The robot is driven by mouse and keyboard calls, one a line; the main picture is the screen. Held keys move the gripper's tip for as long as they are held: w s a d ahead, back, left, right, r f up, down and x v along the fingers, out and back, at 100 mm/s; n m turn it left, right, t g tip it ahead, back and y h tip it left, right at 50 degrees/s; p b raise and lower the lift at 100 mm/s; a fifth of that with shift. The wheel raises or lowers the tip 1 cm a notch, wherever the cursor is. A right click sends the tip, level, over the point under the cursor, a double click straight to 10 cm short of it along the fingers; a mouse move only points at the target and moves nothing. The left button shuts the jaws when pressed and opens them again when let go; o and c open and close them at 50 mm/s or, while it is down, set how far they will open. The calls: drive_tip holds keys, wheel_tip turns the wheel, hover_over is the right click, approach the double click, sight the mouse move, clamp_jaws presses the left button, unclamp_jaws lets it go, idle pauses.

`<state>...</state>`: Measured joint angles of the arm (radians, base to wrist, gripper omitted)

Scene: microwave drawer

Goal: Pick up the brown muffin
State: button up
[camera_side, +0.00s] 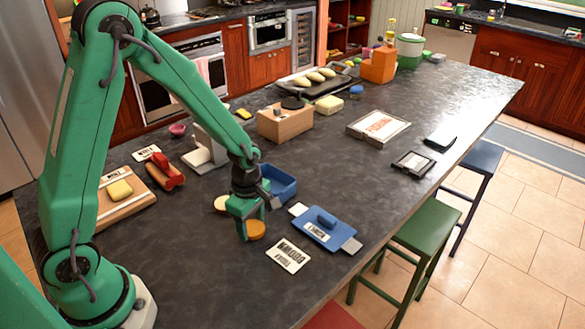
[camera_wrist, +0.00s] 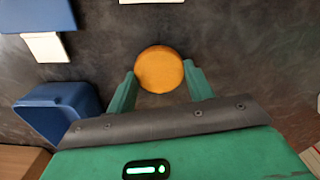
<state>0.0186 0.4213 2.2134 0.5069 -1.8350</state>
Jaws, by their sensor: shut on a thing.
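The brown muffin, a round orange-brown piece (camera_side: 256,229), is low at the countertop beneath my gripper (camera_side: 256,220) in the side view. In the wrist view the muffin (camera_wrist: 159,69) sits between the two green fingers of my gripper (camera_wrist: 160,82), one on each side. My gripper is shut on it. I cannot tell whether the muffin still touches the countertop. Its lower side is hidden.
A blue bin (camera_side: 278,184) stands just behind my gripper. Another tan round piece (camera_side: 220,203) lies left of my gripper. The dark countertop (camera_side: 330,175) has free room farther right.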

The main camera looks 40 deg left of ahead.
sight(252, 227)
drive_tip(key=shift+r, duration=0.2)
drive_tip(key=shift+r, duration=0.5)
wheel_tip(252, 227, up, 3)
drive_tip(key=shift+f, duration=0.1)
drive_tip(key=s+d+r, duration=0.6)
drive_tip(key=d+r, duration=0.1)
drive_tip(key=d, duration=0.3)
drive_tip(key=shift+a+f, duration=0.1)
